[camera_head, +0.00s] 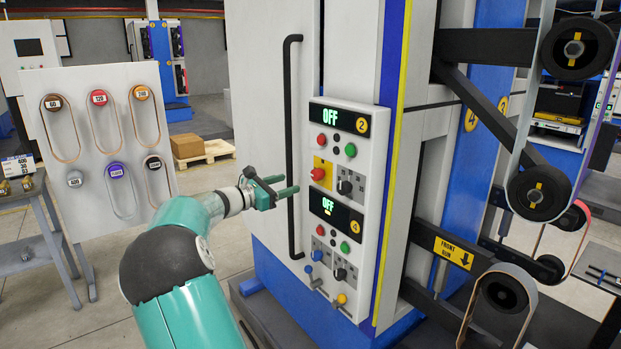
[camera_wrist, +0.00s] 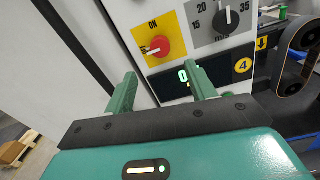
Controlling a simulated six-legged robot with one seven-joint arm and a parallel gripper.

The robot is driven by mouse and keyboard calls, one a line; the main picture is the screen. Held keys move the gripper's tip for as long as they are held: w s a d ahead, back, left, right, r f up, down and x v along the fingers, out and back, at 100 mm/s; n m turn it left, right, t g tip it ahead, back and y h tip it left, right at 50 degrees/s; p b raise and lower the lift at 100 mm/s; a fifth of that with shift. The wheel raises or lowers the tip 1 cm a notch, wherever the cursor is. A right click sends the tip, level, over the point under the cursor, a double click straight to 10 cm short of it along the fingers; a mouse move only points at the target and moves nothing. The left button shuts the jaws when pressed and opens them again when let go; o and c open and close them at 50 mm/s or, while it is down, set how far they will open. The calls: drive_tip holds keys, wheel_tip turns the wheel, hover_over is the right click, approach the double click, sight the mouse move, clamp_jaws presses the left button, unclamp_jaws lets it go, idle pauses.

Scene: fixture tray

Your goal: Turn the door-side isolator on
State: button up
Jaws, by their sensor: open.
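The red rotary isolator (camera_head: 318,174) sits on a yellow plate at the left, door side of the control panel's upper section. In the wrist view the red knob (camera_wrist: 155,47) has a pale mark on its left side, and ON is printed above it. My gripper (camera_head: 284,186) is open and empty, left of the panel and in front of the door handle. In the wrist view its green fingers (camera_wrist: 163,82) are spread below the knob, apart from it. Both displays, upper (camera_head: 339,118) and lower (camera_head: 334,212), read OFF.
A black selector knob (camera_head: 345,187) is right of the isolator. Red and green buttons sit above it. A long black door handle (camera_head: 291,150) stands left of the panel. Blue and yellow levers (camera_head: 317,256) project low on the panel. Belt rollers (camera_head: 540,192) are at right.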

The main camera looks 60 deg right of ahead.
sight(314, 176)
drive_tip(key=x, duration=0.9)
drive_tip(key=shift+s+d, duration=0.15)
drive_tip(key=shift+d, duration=0.2)
drive_tip(key=c, duration=1)
